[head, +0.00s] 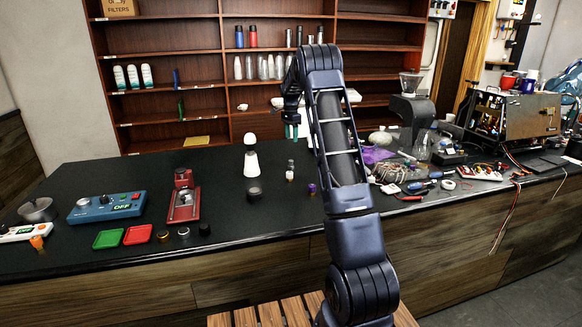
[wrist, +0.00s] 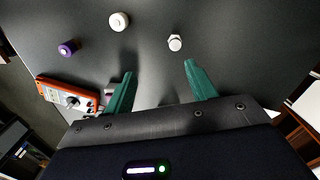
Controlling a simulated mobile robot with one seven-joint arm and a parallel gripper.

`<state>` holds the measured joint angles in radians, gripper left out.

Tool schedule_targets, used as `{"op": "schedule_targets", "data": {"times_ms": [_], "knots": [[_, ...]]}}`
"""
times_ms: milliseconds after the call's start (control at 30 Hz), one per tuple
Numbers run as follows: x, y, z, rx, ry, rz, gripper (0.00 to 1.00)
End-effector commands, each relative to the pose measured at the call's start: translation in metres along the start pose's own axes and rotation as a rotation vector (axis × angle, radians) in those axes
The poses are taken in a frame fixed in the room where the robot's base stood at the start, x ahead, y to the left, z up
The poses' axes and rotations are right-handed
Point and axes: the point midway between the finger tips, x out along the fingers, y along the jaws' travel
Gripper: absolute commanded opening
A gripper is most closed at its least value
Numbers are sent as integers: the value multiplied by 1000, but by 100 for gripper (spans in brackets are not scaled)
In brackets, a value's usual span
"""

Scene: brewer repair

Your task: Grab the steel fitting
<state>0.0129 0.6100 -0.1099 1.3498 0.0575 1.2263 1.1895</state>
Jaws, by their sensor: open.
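A small pale fitting with a hexagonal outline (wrist: 175,42), which looks like the steel fitting, stands on the dark counter (wrist: 240,40) in the wrist view. It lies past my fingertips, nearer the right finger's line. In the head view it seems to be the small grey piece (head: 291,162) at mid-counter. My gripper (wrist: 159,68) is open, its teal fingers apart with nothing between them. In the head view my gripper (head: 292,129) hangs above the counter, behind the small parts. The fitting and fingers do not touch.
A white round knob (wrist: 119,21) and a purple-topped piece (wrist: 68,48) stand near the fitting. An orange meter (wrist: 60,92) lies beside the left finger. A white bottle-like piece (head: 251,165) stands to the left in the head view. Tools and wires clutter the counter's right side.

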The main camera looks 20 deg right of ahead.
Motion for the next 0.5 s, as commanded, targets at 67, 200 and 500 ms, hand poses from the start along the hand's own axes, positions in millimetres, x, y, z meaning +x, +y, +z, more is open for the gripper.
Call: {"op": "schedule_targets", "data": {"times_ms": [67, 200, 500], "knots": [[19, -14, -6, 37, -1, 16, 56], [40, -30, -13, 87, -1, 33, 56], [60, -37, -16, 114, -1, 43, 56]]}}
